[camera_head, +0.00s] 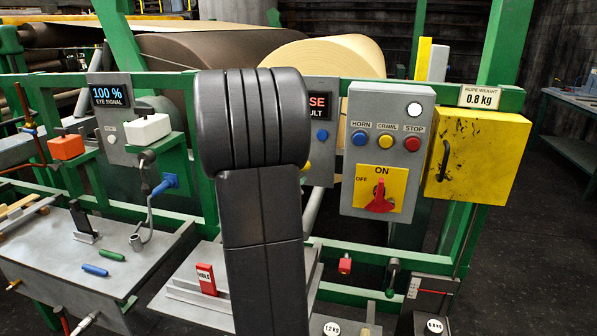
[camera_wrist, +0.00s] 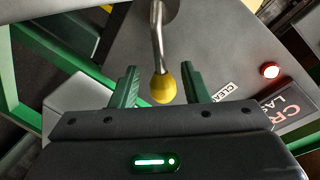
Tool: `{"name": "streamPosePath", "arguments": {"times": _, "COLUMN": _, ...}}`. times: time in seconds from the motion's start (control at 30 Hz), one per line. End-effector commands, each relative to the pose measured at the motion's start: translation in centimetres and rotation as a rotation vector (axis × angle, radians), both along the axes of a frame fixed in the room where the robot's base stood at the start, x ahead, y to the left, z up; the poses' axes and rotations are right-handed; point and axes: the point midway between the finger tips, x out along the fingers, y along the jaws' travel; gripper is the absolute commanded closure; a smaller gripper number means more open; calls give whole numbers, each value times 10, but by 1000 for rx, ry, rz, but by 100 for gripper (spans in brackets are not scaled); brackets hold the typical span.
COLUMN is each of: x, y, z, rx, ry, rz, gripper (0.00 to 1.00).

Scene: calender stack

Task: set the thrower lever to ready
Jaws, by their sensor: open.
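In the wrist view a metal lever (camera_wrist: 155,35) with a yellow round knob (camera_wrist: 163,88) hangs down from the top of the picture in front of a grey panel. I take it to be the thrower lever. My gripper (camera_wrist: 159,72) is open, with one green finger on each side of the knob and a visible gap on both sides. A label starting "CLEA" (camera_wrist: 226,92) is beside the right finger, partly cut off. My dark arm fills the middle of the head view. The lever and my gripper cannot be made out there.
In the head view a control box (camera_head: 384,201) with buttons and a red switch stands right of my arm, with a yellow box (camera_head: 476,162) beyond it. A grey bench (camera_head: 60,262) is at left. In the wrist view a red light (camera_wrist: 270,70) glows at right.

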Motion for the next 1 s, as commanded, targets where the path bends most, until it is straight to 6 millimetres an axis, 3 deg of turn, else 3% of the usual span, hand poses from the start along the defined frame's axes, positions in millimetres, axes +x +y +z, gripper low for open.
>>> {"name": "streamPosePath", "arguments": {"times": 0.3, "x": -64, "y": 30, "z": 13, "rx": -1, "ry": -4, "rz": 0, "gripper": 58}}
{"name": "streamPosePath", "arguments": {"times": 0.5, "x": -89, "y": 40, "z": 17, "rx": -2, "ry": -4, "rz": -3, "gripper": 58}}
{"name": "streamPosePath", "arguments": {"times": 1.0, "x": -97, "y": 43, "z": 18, "rx": -3, "ry": -4, "rz": -5, "gripper": 58}}
